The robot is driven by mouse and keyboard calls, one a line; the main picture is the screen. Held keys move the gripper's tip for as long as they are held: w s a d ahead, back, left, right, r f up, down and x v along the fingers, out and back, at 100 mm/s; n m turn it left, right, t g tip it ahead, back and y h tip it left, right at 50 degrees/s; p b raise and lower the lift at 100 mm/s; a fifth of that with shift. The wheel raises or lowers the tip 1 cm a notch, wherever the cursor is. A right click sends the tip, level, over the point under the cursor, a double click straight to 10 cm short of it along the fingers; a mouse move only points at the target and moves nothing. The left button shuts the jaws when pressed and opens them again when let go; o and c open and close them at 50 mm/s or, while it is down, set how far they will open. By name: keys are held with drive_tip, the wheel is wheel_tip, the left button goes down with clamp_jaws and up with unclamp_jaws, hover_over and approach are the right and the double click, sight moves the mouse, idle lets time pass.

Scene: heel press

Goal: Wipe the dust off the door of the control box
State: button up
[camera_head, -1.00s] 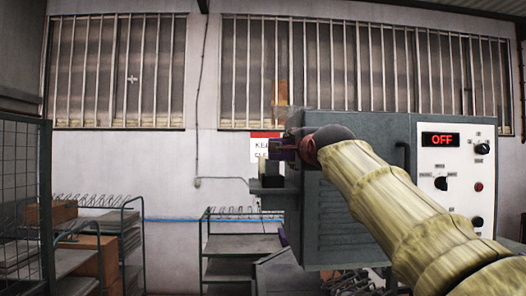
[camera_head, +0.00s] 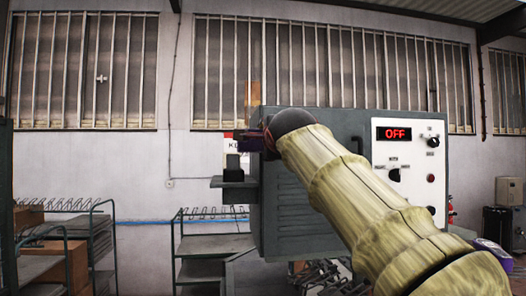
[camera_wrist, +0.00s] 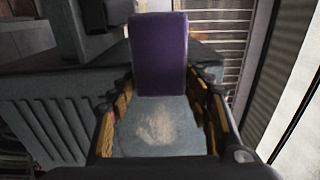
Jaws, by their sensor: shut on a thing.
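The grey box (camera_head: 312,185) with louvred slats has a white panel at its right with a lit OFF display (camera_head: 394,133); I take it as the control box. My gripper (camera_head: 252,141) is at its upper left edge, partly hidden by my arm. Contact with the box is unclear. Dust on the door cannot be made out.
A small shelf (camera_head: 232,182) juts from the box's left side. A metal rack (camera_head: 205,245) stands below left, and another rack with cartons (camera_head: 70,265) is farther left. Barred windows (camera_head: 85,70) line the back wall. A dark cabinet (camera_head: 503,228) stands at far right.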

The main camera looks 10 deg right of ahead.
sight(253, 144)
drive_tip(key=a, duration=0.1)
drive_tip(key=w+a, duration=0.1)
drive_tip(key=a+f, duration=0.1)
drive_tip(key=shift+w, duration=0.3)
drive_tip(key=shift+s+a+b, duration=0.2)
drive_tip(key=shift+a+b, duration=0.15)
drive_tip(key=a, duration=0.2)
drive_tip(key=shift+w+a+f+b, duration=0.1)
drive_tip(key=shift+w+a+b, duration=0.2)
drive_tip(key=shift+s+a, duration=0.1)
drive_tip(key=shift+s, duration=0.05)
drive_tip(key=s+b, duration=0.3)
drive_tip(key=s, duration=0.1)
drive_tip(key=shift+s+b, duration=0.5)
drive_tip(key=shift+s, duration=0.45)
drive_tip(key=shift+s, duration=0.1)
